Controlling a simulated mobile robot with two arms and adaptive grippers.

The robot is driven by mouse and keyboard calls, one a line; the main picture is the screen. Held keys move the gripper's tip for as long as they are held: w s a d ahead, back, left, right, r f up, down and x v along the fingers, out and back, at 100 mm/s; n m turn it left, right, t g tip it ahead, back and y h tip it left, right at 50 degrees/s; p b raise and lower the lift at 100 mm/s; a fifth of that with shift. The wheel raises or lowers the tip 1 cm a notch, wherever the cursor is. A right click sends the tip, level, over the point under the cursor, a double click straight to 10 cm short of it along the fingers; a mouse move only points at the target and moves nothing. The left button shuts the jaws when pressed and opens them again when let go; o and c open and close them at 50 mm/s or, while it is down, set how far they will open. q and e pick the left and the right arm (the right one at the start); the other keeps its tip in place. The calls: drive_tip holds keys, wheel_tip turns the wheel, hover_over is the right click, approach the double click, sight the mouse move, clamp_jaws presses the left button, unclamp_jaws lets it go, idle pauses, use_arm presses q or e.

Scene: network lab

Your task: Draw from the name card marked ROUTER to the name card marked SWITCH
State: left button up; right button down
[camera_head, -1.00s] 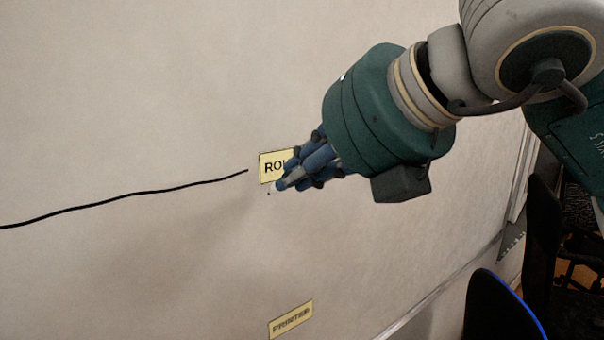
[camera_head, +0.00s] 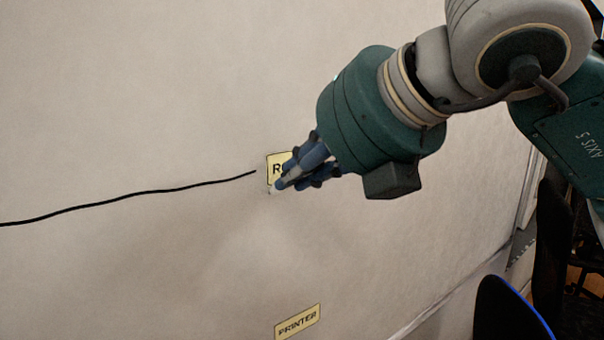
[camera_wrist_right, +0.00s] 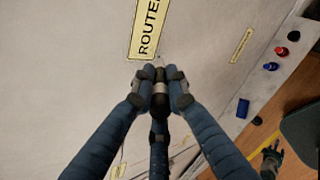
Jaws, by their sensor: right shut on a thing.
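The ROUTER name card (camera_head: 273,168) is yellow and on the pale board; my right gripper hides most of its lettering in the head view. Its word reads more fully in the right wrist view (camera_wrist_right: 148,28). My right gripper (camera_head: 281,184) is in front of the card's lower part. In the right wrist view its blue fingers are shut around a dark marker (camera_wrist_right: 160,88), whose pale tip is just below the card. Whether the tip touches the board, I cannot tell.
A wavy black line (camera_head: 130,196) runs from the left edge to just left of the ROUTER card. The PRINTER card (camera_head: 297,322) is lower down. A red item (camera_wrist_right: 281,51) and blue items lie along the board's edge. A dark chair (camera_head: 505,312) stands lower right.

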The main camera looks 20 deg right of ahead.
drive_tip(key=shift+s+a+f+b, duration=0.2)
drive_tip(key=shift+a+f+b, duration=0.3)
drive_tip(key=shift+a+b, duration=0.15)
drive_tip(key=shift+s+a+f+b, duration=0.2)
drive_tip(key=shift+a+f+b, duration=0.3)
drive_tip(key=shift+a+b, duration=0.15)
